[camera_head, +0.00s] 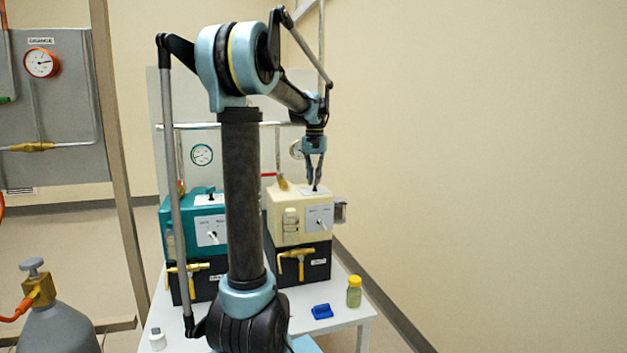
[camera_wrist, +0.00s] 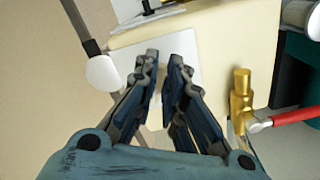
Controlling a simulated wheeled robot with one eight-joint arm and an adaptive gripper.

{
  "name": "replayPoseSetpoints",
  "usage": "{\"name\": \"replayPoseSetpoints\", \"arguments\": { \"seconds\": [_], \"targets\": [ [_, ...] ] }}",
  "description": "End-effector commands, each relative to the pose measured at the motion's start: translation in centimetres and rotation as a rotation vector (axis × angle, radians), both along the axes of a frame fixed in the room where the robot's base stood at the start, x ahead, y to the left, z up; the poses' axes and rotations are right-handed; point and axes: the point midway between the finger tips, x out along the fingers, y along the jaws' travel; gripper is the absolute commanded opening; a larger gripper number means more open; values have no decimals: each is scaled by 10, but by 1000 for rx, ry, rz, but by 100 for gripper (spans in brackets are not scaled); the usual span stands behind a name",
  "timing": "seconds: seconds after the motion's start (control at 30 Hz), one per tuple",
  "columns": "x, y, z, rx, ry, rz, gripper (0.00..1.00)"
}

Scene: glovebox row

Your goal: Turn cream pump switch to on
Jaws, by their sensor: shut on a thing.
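The cream pump (camera_head: 276,209) stands on the white table at the right of the teal pump in the head view. Its top carries a pale plate (camera_wrist: 190,55) with a small dark switch (camera_head: 316,188). My gripper (camera_head: 315,183) points down over this plate, with its fingertips at the switch. In the wrist view my gripper (camera_wrist: 164,62) has its two fingers close together above the plate, shut on the switch, which they mostly hide. Which way the switch leans cannot be made out.
A brass valve (camera_wrist: 241,95) with a red handle (camera_wrist: 295,116) rises beside the plate. The teal pump (camera_head: 208,202) stands at the left.

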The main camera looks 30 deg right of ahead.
Motion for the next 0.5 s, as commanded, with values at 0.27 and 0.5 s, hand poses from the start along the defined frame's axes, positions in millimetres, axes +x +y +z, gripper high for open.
{"name": "replayPoseSetpoints", "arguments": {
  "seconds": [0.27,0.5],
  "targets": [
    [1,1,0,1,-1,-30,0],
    [1,1,0,1,-1,-30,0]
  ]
}}
